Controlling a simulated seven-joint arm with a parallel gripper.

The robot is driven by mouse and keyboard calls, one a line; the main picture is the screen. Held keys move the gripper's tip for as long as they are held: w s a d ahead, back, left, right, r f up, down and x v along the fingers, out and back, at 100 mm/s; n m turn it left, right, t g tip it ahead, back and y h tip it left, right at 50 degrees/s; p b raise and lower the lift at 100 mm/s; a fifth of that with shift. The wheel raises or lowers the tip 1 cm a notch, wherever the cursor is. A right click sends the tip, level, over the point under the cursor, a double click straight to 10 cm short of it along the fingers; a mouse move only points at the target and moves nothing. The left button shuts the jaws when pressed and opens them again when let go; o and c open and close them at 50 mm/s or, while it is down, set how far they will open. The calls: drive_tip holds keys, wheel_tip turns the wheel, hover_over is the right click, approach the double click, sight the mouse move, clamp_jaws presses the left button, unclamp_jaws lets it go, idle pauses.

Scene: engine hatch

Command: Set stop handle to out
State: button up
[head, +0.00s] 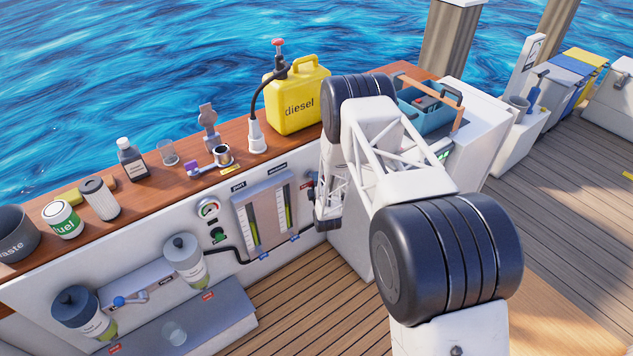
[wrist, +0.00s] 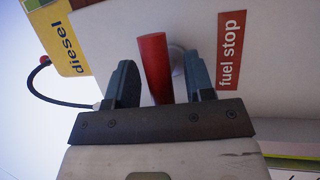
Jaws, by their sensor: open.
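The stop handle (wrist: 152,65) is a red bar on a pale round mount, set on the white panel. The red "fuel stop" label (wrist: 231,50) is to its right in the wrist view. My gripper (wrist: 159,68) is open, with one dark finger on each side of the handle. A gap shows between the handle and each finger, so the handle is not clamped. In the head view my arm hides the handle and most of the gripper.
The yellow diesel can (head: 297,100) with its hose stands on the wooden ledge behind my arm. The sight gauges (head: 265,212) are on the white wall to the left. A blue toolbox (head: 428,108) is to the right. The deck in front is clear.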

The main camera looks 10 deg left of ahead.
clamp_jaws()
drive_tip(key=shift+d, duration=0.1)
drive_tip(key=shift+s+d, duration=1.7)
unclamp_jaws()
drive_tip(key=shift+s, duration=0.1)
drive_tip(key=v, duration=0.7)
drive_tip(key=shift+s, duration=0.3)
